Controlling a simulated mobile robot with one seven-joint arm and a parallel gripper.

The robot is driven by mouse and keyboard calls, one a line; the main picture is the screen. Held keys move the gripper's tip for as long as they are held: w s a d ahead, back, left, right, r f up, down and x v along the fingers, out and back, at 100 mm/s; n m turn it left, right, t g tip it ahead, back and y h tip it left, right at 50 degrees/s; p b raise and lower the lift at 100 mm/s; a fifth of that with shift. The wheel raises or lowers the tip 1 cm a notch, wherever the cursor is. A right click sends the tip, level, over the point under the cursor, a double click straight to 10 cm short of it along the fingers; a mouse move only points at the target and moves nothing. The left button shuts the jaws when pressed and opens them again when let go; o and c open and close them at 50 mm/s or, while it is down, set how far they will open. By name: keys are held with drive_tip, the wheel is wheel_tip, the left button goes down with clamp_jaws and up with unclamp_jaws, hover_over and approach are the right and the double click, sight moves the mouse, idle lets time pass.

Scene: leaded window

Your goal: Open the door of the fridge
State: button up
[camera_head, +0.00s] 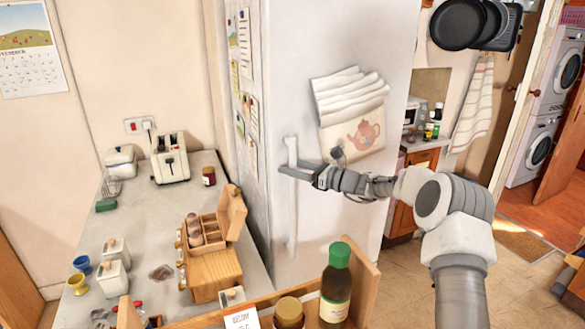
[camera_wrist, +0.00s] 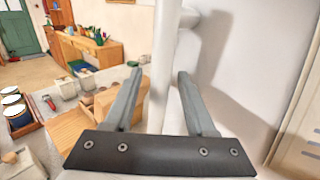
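The fridge (camera_head: 340,50) is tall and white, with its door closed as far as I can see. Its long vertical white handle (camera_head: 292,220) runs down the left side of the front. My gripper (camera_head: 288,170) reaches in from the right at the handle's upper part. In the wrist view the handle (camera_wrist: 163,50) stands between the two fingers of my gripper (camera_wrist: 160,76). The fingers are spread, with a visible gap on both sides of the bar. The fridge front (camera_wrist: 235,50) fills the right of that view.
A counter (camera_head: 150,215) left of the fridge holds a toaster (camera_head: 170,160), a wooden box and jars. A wooden shelf (camera_head: 365,285) with a green-capped bottle (camera_head: 336,285) stands in front, near the handle's lower end. A towel and paper with a teapot picture (camera_head: 355,130) hang on the fridge front.

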clamp_jaws()
idle(1.2)
